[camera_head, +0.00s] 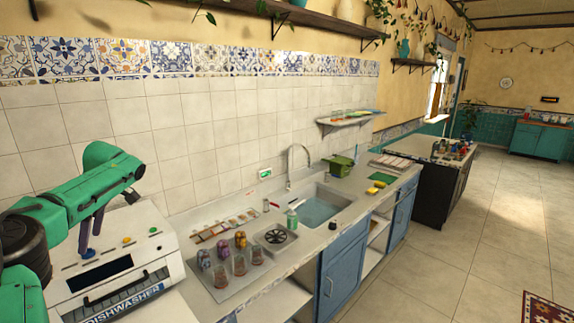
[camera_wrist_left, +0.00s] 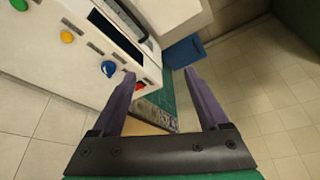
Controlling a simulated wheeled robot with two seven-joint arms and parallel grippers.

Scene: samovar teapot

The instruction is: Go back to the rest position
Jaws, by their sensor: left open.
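My left gripper (camera_head: 91,238) is in the left part of the head view, over the front of the white dishwasher (camera_head: 150,240). Its two purple fingers point down. In the left wrist view my left gripper (camera_wrist_left: 160,76) is open, with nothing between its fingers. The dishwasher's panel (camera_wrist_left: 75,50) shows there at the upper left, with a blue button (camera_wrist_left: 108,68) near the left fingertip and a red one (camera_wrist_left: 140,87) seen between the fingers. I cannot tell whether a finger touches the panel. My right gripper is in neither view.
A counter with a sink (camera_head: 318,208) runs right of the dishwasher. Several glasses (camera_head: 240,264) stand on a tray near it. A dark island (camera_head: 440,190) stands farther back. The tiled floor (camera_head: 480,240) on the right is mostly clear.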

